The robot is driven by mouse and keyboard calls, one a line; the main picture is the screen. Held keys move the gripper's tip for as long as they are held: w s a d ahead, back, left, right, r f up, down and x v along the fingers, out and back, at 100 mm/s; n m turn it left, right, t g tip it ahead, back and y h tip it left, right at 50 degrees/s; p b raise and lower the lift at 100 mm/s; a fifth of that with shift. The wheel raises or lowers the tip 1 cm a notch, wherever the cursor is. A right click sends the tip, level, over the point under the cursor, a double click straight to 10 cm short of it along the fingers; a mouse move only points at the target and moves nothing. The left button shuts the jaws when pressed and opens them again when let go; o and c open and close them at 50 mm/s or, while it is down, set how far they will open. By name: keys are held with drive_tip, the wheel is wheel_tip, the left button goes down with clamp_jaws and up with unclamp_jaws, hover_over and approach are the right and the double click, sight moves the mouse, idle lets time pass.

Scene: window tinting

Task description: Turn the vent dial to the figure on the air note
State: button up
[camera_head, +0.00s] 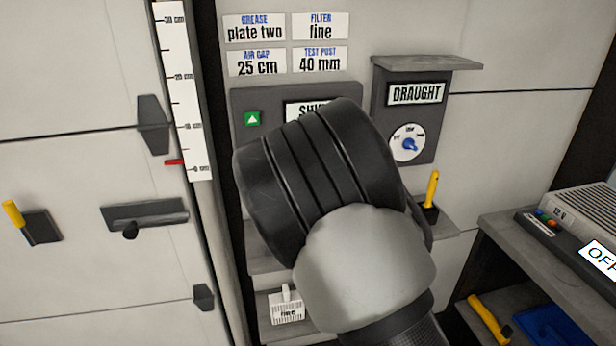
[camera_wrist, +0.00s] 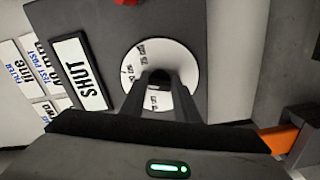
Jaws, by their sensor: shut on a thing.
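My gripper (camera_wrist: 165,85) is shut on the dark knob at the centre of a round white dial (camera_wrist: 134,55), seen in the wrist view. The dial bears small printed marks I cannot read surely. It sits on a dark grey panel next to a plate reading SHUT (camera_wrist: 79,72). In the head view my wrist hides this dial and my fingers, and covers part of the SHUT plate (camera_head: 300,110). The air note (camera_head: 257,62), in the upper left group, reads "AIR GAP 25 cm".
Other notes are grease (camera_head: 254,27), filter (camera_head: 320,26) and test post (camera_head: 320,60). A DRAUGHT box (camera_head: 421,120) with a blue-knobbed dial (camera_head: 408,143) stands right of my wrist. A yellow handle (camera_head: 432,188) rises below it. A scale (camera_head: 181,80) stands left.

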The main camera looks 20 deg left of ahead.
drive_tip(key=m+b, duration=0.9)
drive_tip(key=b, duration=0.1)
drive_tip(key=shift+a+f+m, duration=0.1)
drive_tip(key=shift+f+m, duration=0.1)
drive_tip(key=shift+m, duration=0.2)
drive_tip(key=o, duration=1)
drive_tip(key=shift+s, duration=0.1)
drive_tip(key=shift+o, duration=0.2)
drive_tip(key=v, duration=1.7)
drive_tip(key=shift+s, duration=0.2)
